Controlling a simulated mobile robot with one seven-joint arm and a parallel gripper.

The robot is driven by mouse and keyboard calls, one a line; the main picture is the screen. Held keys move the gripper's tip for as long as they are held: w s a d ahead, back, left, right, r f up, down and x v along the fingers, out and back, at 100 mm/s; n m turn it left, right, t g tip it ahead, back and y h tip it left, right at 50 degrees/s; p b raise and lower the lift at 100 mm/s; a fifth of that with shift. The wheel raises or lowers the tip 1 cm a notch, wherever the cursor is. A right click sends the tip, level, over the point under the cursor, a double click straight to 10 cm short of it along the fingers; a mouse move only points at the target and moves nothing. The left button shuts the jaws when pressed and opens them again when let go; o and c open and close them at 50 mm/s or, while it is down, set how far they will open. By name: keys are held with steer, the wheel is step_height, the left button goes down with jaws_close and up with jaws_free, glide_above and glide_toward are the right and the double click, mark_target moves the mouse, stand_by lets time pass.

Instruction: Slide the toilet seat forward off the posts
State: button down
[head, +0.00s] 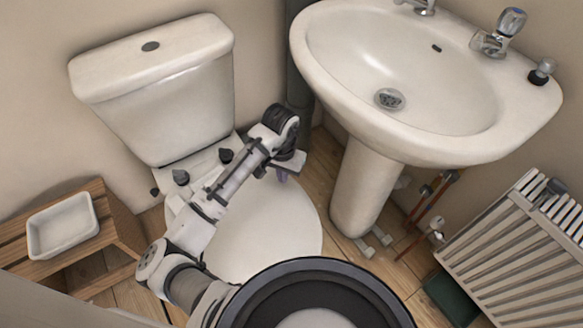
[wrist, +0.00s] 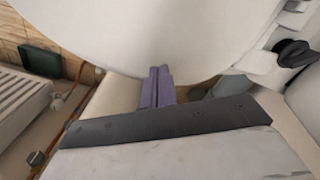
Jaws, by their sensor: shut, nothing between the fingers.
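The white toilet seat (head: 268,240) lies over the bowl in front of the cistern, and its edge fills the top of the wrist view (wrist: 130,35). Dark knobs show at its rear, one at left (head: 180,177) and one at right (head: 226,156). A black knob also shows at the right of the wrist view (wrist: 293,52). The posts themselves cannot be made out. My gripper (head: 282,176) is at the seat's right rear edge. Its purple fingers (wrist: 157,88) are together and empty, close beside the rim. I cannot tell whether they touch it.
The cistern (head: 165,100) stands behind the seat. A sink (head: 400,75) on a pedestal (head: 366,190) is close at right, with copper pipes (head: 425,210) and a radiator (head: 520,250) beyond. A wooden crate (head: 75,235) with a white dish (head: 62,226) stands at left.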

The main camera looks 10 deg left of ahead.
steer(key=w+d, duration=0.1)
steer(key=w, duration=0.5)
step_height(320, 180, down, 5)
steer(key=shift+s+b, duration=0.1)
steer(key=shift+b, duration=0.4)
steer(key=shift+s, duration=0.1)
